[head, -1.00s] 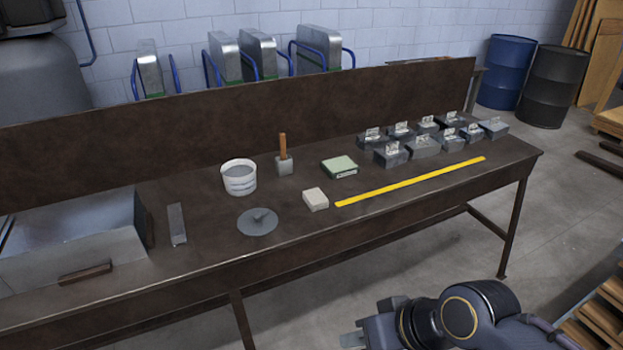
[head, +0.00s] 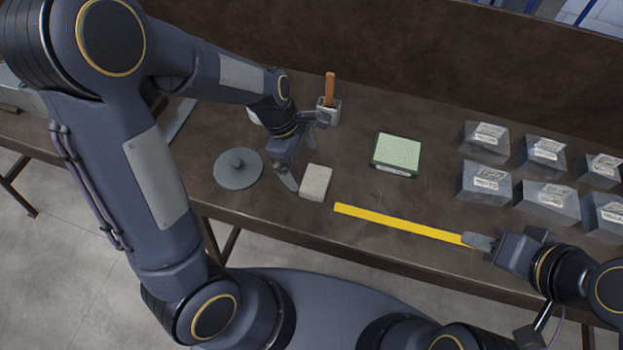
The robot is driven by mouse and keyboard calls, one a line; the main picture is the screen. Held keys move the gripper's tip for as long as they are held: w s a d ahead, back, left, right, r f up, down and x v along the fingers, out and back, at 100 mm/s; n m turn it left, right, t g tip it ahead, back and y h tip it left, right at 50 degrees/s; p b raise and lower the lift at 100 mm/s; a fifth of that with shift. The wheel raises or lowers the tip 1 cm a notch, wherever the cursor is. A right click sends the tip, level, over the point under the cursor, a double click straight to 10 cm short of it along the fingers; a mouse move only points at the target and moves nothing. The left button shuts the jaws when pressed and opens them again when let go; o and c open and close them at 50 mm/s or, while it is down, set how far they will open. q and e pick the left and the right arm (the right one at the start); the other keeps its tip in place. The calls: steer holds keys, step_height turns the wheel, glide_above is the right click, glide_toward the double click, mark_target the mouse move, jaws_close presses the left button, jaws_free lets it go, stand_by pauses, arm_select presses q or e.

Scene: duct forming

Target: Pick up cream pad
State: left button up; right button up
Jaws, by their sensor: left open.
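The cream pad (head: 316,182) is a small pale block lying on the dark workbench near its front edge, left of the yellow strip. My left gripper (head: 307,150) is open, with its fingers spread just above and behind the pad. One finger points down beside the pad's left side, and the other is near the wooden-handled tool. Nothing is between the fingers. My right gripper (head: 479,242) is over the right end of the yellow strip; whether its jaws are open is unclear from this angle.
A grey disc with a knob (head: 238,168) lies left of the pad. A wooden-handled tool (head: 329,98) stands behind it. A green pad (head: 397,152) lies to the right, with several grey metal blocks (head: 484,184) beyond. The yellow strip (head: 400,223) runs along the front.

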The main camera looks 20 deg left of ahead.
mark_target(315, 179)
arm_select(q)
steer(key=shift+w+d+f, duration=0.25)
steer(key=shift+d+f, duration=0.1)
steer(key=shift+f, duration=0.15)
steer(key=shift+w+d+f, duration=0.2)
steer(key=shift+d+f, duration=0.15)
steer(key=shift+f, duration=0.1)
steer(key=x, duration=0.6)
steer(key=shift+s+f, duration=0.1)
steer(key=shift+f, duration=0.15)
steer(key=c, duration=0.9)
